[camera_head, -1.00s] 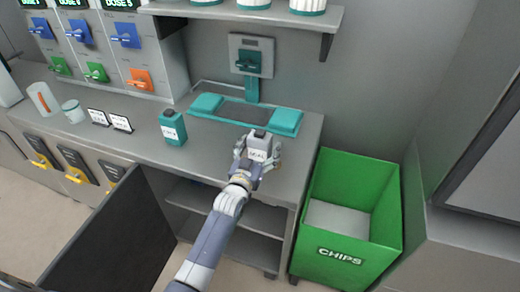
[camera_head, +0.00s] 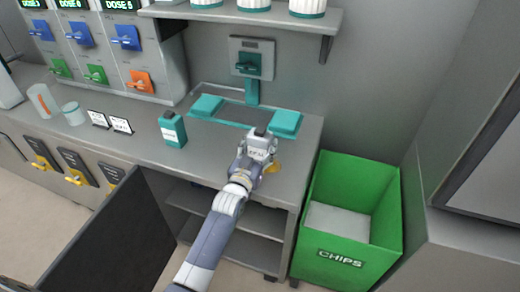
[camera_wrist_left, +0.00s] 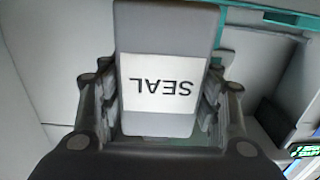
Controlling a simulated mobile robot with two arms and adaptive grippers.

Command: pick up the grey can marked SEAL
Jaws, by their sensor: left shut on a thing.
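The grey can marked SEAL (camera_head: 261,146) is held in my left gripper (camera_head: 255,160), over the right part of the grey counter. In the left wrist view the can (camera_wrist_left: 168,30) stands between the two fingers (camera_wrist_left: 160,110), its white label upside down to the camera. The fingers are shut on its sides. Whether the can's base still touches the counter cannot be told. My right gripper is not in view.
A teal can (camera_head: 172,130) with a white label stands to the left. A green CHIPS bin (camera_head: 345,262) stands right of the counter. A shelf (camera_head: 250,13) with containers hangs above.

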